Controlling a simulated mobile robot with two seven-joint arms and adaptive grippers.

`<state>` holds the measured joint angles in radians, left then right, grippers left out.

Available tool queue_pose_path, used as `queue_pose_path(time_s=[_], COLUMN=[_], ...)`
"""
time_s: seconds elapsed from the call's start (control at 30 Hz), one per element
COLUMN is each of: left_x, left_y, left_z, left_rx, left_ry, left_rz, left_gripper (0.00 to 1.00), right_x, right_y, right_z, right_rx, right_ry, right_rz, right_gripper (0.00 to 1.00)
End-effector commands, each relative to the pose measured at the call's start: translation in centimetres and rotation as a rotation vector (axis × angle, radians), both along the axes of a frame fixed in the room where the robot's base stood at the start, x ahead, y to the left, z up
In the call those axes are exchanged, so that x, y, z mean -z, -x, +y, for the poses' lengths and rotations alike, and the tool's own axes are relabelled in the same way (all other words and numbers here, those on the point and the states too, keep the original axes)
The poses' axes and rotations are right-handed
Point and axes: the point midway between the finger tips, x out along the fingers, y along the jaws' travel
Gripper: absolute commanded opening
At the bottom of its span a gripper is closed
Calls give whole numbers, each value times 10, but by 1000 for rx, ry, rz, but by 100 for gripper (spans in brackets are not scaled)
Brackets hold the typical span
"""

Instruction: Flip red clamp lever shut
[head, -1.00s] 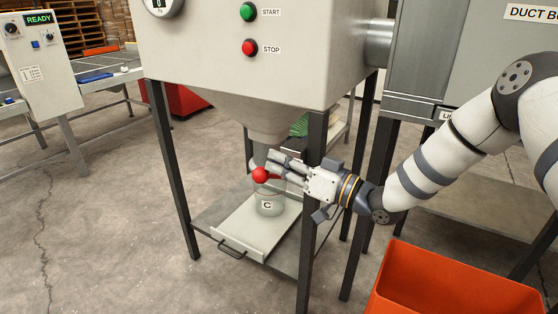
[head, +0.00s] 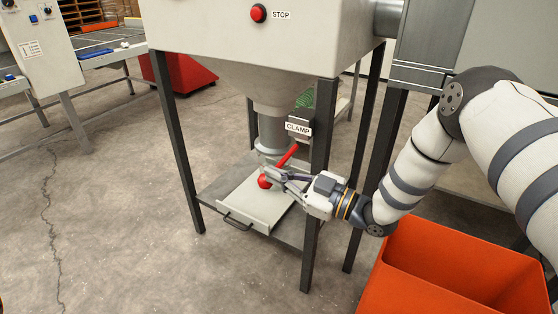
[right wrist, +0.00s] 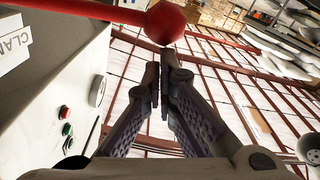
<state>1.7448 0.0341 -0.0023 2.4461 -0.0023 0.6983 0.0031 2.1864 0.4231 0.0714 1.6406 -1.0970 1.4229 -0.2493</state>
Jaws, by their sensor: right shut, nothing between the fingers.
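The red clamp lever shows in the head view as a rod with a round red knob (head: 264,182). It slants down and left from beside the spout (head: 271,135), under the CLAMP label (head: 298,128). My right gripper (head: 273,173) is at the knob end, its fingers shut with nothing between them. In the right wrist view, the knob (right wrist: 165,22) is just beyond the shut fingertips (right wrist: 160,75), and the rod runs off to the left. I cannot tell whether the fingers touch the knob. The spout's lower end is partly hidden. My left gripper is out of view.
A tray with a dark handle (head: 237,220) sits below the spout on the stand's lower shelf. Dark stand legs (head: 318,220) stand close to my right gripper. An orange bin (head: 450,270) is at the lower right. The floor at left is open.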

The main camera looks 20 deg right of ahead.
Motion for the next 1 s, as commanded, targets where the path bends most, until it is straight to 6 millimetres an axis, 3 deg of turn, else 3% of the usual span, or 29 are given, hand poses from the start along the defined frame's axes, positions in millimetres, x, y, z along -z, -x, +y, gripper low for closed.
queue_pose_path(time_s=[0.1,0.4,1.0], left_x=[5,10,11], left_y=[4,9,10], left_z=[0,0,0], left_rx=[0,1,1], left_ry=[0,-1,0], left_rz=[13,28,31], left_gripper=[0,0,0], right_x=[16,34,38], right_y=[1,1,1], right_z=[1,1,1], right_rx=[1,0,1], right_ry=[60,82,80], right_rz=[-41,-60,-61], right_gripper=[0,0,0])
